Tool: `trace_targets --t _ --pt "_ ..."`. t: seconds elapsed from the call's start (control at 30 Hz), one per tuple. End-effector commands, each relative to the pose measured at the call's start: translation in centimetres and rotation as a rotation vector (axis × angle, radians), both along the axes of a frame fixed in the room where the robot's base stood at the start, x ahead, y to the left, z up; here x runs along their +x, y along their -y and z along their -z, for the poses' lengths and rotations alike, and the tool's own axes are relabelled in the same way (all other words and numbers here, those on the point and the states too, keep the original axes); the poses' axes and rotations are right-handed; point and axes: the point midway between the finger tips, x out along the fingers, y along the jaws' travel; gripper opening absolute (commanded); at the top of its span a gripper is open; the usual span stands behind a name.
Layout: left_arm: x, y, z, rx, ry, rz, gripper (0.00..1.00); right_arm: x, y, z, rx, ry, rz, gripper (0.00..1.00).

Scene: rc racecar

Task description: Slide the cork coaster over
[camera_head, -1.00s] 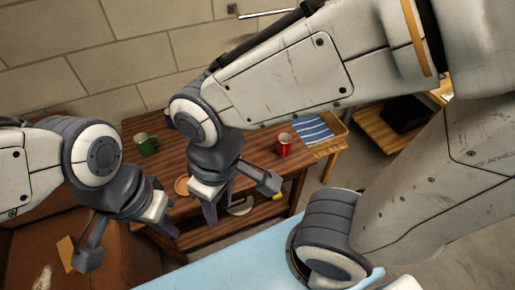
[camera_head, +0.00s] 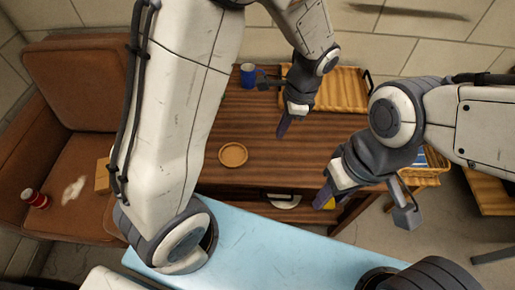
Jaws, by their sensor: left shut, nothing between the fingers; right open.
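The cork coaster (camera_head: 233,154) is a round, tan disc with a raised-looking rim, lying flat on the dark wooden table (camera_head: 270,172). My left gripper (camera_head: 283,127) is over the table, up and to the right of the coaster in the picture, apart from it. Its fingers are shut with nothing between them. My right gripper (camera_head: 323,196) is lower right of the coaster, by the table's near edge. It is open and empty, and its fingers are partly hidden by its own wrist.
A blue mug (camera_head: 248,76) and a wooden tray (camera_head: 340,88) stand at the table's back. A red can (camera_head: 35,199) and a tan block (camera_head: 103,175) are on the brown armchair (camera_head: 70,88). A basket (camera_head: 425,178) stands right. The table around the coaster is bare.

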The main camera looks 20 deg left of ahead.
Motion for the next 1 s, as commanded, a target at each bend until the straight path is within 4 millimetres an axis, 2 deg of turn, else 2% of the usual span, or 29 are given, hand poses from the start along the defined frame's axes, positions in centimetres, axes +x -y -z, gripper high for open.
trace_targets --t 0.03,0.2,0.37,0.73,1.0 --pt "0.9 -0.6 2.5 0.013 -0.017 0.028 0.00 0.0 0.0 1.4 0.001 0.001 0.000 0.42" --pt "2.3 -1.8 4.7 0.031 -0.039 0.085 0.00 0.0 0.0 2.1 0.001 0.001 0.000 0.42" --pt "2.1 -2.4 6.6 0.032 -0.043 0.087 0.00 0.0 0.0 2.4 0.001 0.001 0.000 0.42" --pt "1.4 -4.3 14.2 0.032 -0.044 0.084 0.00 0.0 0.0 4.4 0.001 0.001 0.000 0.42" --pt "0.4 -7.5 13.9 0.030 -0.040 0.081 0.00 0.0 0.0 4.5 0.001 0.001 0.000 0.42"
